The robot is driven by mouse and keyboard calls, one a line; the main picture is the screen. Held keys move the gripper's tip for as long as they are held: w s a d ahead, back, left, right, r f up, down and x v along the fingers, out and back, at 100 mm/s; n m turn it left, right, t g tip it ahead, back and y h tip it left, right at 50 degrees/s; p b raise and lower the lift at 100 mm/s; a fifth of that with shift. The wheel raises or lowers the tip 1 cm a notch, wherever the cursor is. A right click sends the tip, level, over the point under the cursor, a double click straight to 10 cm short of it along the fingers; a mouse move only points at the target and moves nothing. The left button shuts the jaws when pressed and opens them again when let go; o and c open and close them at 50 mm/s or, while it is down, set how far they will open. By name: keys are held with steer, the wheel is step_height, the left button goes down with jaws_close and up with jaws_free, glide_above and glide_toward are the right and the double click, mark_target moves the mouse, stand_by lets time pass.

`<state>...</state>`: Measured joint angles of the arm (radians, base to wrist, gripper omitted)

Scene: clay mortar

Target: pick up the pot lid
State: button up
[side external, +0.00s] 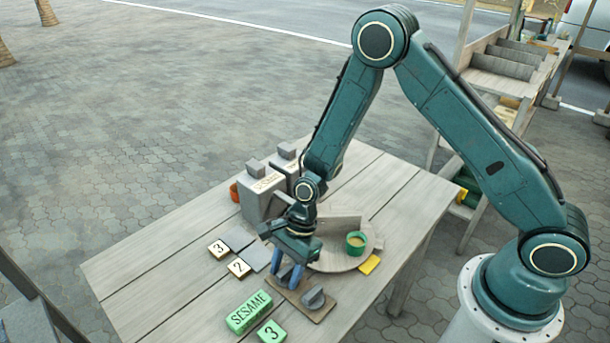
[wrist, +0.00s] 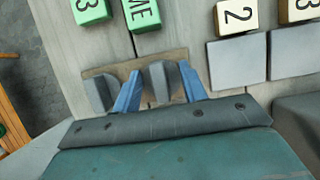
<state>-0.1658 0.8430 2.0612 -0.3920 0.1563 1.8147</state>
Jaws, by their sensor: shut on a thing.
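My gripper (side external: 287,277) is low over a small brown board (side external: 318,308) near the front of the table. In the wrist view its blue fingers (wrist: 160,92) stand either side of a grey rounded piece (wrist: 158,80), and it is shut on that piece. A similar grey piece (side external: 314,297) sits on the board beside it, and also shows in the wrist view (wrist: 100,93). I cannot tell whether either is the pot lid. Two grey boxes, one marked SESAME (side external: 262,188), have grey blocks on top. A small green pot (side external: 355,241) with yellowish contents stands uncovered.
Cream tiles marked 3 (side external: 219,248) and 2 (side external: 239,267) lie left. Green SESAME (side external: 249,312) and 3 (side external: 271,333) blocks lie in front. The table's left end is clear.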

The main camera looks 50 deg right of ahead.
mark_target(289, 267)
steer(key=shift+r, duration=0.15)
step_height(289, 267, up, 20)
stand_by(1.0)
steer(key=shift+f, duration=0.2)
steer(key=s+d+f, duration=0.3)
steer(key=d+f, duration=0.1)
steer(key=d, duration=0.4)
steer(key=s+d+f+n, duration=0.1)
steer(key=s+d+f, duration=0.3)
steer(key=d, duration=0.4)
steer(key=shift+d+f+g, duration=0.25)
steer(key=shift+f+g, duration=0.05)
steer(key=shift+f, duration=0.5)
steer(key=shift+f, duration=0.25)
steer(key=shift+w+f, duration=0.1)
steer(key=shift+f, duration=2.05)
